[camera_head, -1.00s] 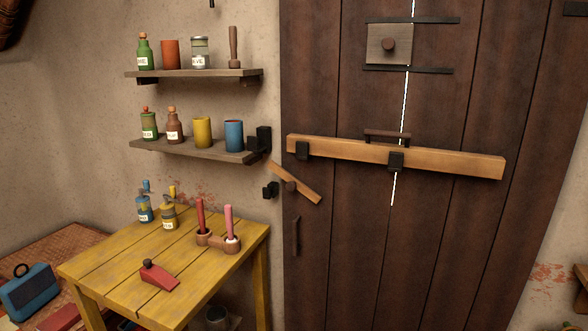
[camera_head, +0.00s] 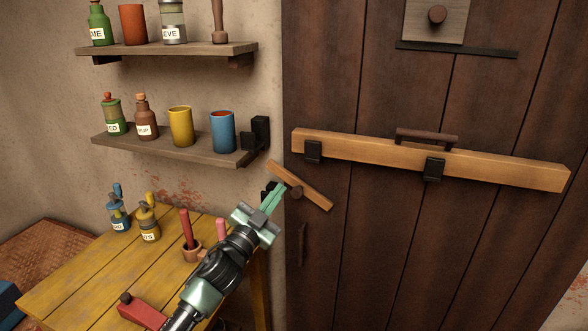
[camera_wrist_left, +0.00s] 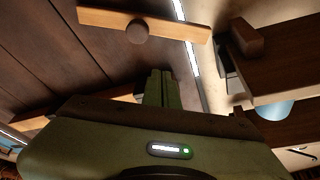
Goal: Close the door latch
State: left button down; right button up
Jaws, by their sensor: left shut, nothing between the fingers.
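The door latch (camera_head: 318,198) is a short wooden bar on a round dark pivot knob (camera_head: 296,192) at the door's left edge. It is tilted, its left end up and its right end down. In the left wrist view the latch (camera_wrist_left: 176,25) lies across the top. My left gripper (camera_head: 279,194) is shut and empty, its fingertips close to the latch's left half. In the left wrist view its fingers (camera_wrist_left: 160,80) point at the door below the bar, with a gap showing. A dark wall catch (camera_head: 268,188) is partly hidden behind the gripper. My right gripper is out of view.
A long wooden crossbar (camera_head: 500,172) with a handle spans the dark plank door (camera_head: 390,240). A shelf (camera_head: 170,150) with cups and bottles ends just left of the latch. A yellow table (camera_head: 75,278) stands below my left arm.

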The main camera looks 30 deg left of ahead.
aim_at(297, 188)
pick_arm(q)
jog(key=x, duration=0.3)
jog(key=p+x, duration=0.1)
jog(key=x, duration=0.2)
jog(key=p+x, duration=0.1)
jog(key=x, duration=0.3)
jog(key=shift+d+r, duration=0.2)
jog(key=shift+r, duration=0.25)
jog(key=f, duration=0.2)
jog(key=a, duration=0.1)
jog(key=shift+s+a+f, duration=0.1)
jog(key=shift+s+f, duration=0.25)
jog(key=shift+f, duration=0.05)
jog(key=shift+s+a+f, duration=0.15)
jog(key=shift+a+f, duration=0.15)
jog(key=shift+f, duration=0.25)
jog(key=shift+a, duration=0.1)
